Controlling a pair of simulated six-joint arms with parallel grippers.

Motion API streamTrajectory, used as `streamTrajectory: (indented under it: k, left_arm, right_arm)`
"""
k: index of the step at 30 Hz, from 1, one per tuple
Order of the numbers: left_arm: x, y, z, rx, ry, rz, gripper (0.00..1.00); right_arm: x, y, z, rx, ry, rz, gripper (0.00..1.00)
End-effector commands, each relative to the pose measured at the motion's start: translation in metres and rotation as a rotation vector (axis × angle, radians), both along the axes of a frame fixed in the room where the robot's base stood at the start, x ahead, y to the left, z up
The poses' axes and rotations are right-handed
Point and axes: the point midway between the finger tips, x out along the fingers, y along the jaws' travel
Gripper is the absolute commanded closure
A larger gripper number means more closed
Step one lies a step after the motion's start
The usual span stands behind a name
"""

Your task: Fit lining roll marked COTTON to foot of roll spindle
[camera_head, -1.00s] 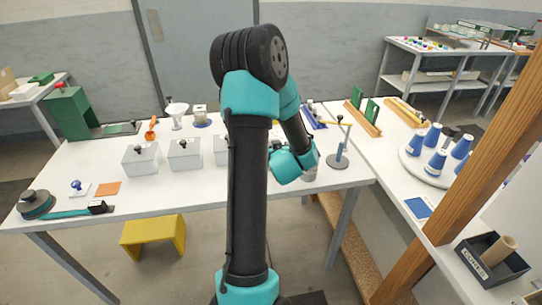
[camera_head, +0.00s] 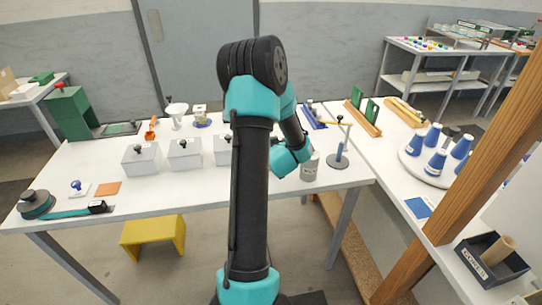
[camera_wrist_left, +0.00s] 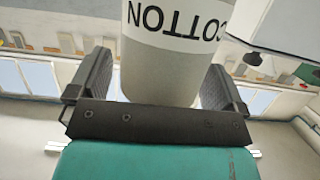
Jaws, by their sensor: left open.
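The lining roll (camera_head: 310,168) is a pale grey cylinder standing upright near the front right of the white table. In the left wrist view the roll (camera_wrist_left: 160,75) shows a white band reading COTTON, upside down. My left gripper (camera_head: 298,165) is just left of the roll in the head view, its fingers mostly hidden by the wrist. In the wrist view the open fingers (camera_wrist_left: 157,85) lie to either side of the roll's outline. A stand with a round grey base, blue post and yellow arm (camera_head: 339,155), possibly the roll spindle, is right of the roll. My right gripper is out of view.
White lidded boxes (camera_head: 185,153) stand left of my arm. A side table at the right holds blue cones (camera_head: 437,160) on a round tray and a dark bin (camera_head: 491,259). A wooden post (camera_head: 480,160) rises at the right. The table's front middle is clear.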

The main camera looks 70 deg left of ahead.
Motion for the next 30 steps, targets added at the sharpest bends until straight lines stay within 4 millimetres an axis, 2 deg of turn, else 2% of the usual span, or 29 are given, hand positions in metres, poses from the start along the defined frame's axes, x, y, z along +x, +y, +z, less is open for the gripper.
streamTrajectory:
  k: [9, 30]
  left_arm:
    - [0.0000, -0.0004, 0.0002, 0.000, 0.000, 0.000, 0.03]
    - [0.0000, -0.0004, 0.0002, 0.000, 0.000, 0.000, 0.70]
  right_arm:
    - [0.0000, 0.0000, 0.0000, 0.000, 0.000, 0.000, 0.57]
    - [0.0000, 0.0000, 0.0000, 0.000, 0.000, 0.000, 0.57]
